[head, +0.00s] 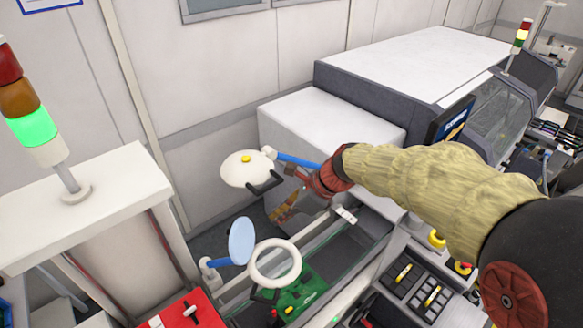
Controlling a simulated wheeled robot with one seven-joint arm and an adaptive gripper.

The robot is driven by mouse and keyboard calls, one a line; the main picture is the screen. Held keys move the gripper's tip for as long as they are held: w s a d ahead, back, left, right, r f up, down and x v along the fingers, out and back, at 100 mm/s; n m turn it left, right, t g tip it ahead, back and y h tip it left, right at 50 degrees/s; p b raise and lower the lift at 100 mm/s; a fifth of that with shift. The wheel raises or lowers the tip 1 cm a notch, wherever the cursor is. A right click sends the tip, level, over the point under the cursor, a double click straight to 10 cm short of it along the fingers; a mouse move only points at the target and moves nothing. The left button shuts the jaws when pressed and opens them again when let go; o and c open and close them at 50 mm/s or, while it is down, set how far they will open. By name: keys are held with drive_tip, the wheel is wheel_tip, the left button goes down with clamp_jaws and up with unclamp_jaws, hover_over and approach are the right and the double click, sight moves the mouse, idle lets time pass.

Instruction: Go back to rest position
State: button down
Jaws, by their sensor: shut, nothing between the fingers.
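My arm, in a yellowish fabric sleeve, reaches in from the right side of the head view. My gripper (281,212), orange and dark, is at its end near the middle of the picture, pointing down and left. Its fingers are shut and I see nothing held in them. It is above the far end of a dark conveyor channel (350,250), in front of a white machine housing (320,118). The fingertips are small and dark here, and part of the housing behind is hidden by the wrist.
A white lamp head (245,170) on a blue arm is close left of my gripper. A round blue disc (241,241) and a white ring (275,263) stand below it. A signal tower (35,125) lit green rises at left. A monitor (452,120) is behind my arm.

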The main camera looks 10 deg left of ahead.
drive_tip(key=shift+s, duration=0.1)
drive_tip(key=s+d+f+n+t+h+b, duration=0.1)
drive_tip(key=s+d+f+n+h+b, duration=0.1)
drive_tip(key=s+d+f+n+b, duration=0.4)
drive_tip(key=s+d+f+n+t+h+b, duration=0.2)
drive_tip(key=s+d+f+n+b, duration=0.3)
drive_tip(key=s+d+b, duration=0.3)
drive_tip(key=s+d+f+n+t+h+b, duration=0.2)
drive_tip(key=s+d+f+n+b, duration=0.4)
drive_tip(key=d+b, duration=0.6)
drive_tip(key=s+d+n+h, duration=0.1)
drive_tip(key=d+n, duration=0.1)
drive_tip(key=d, duration=0.1)
drive_tip(key=shift+d+f, duration=0.25)
drive_tip(key=shift+f, duration=0.05)
drive_tip(key=shift+s, duration=0.1)
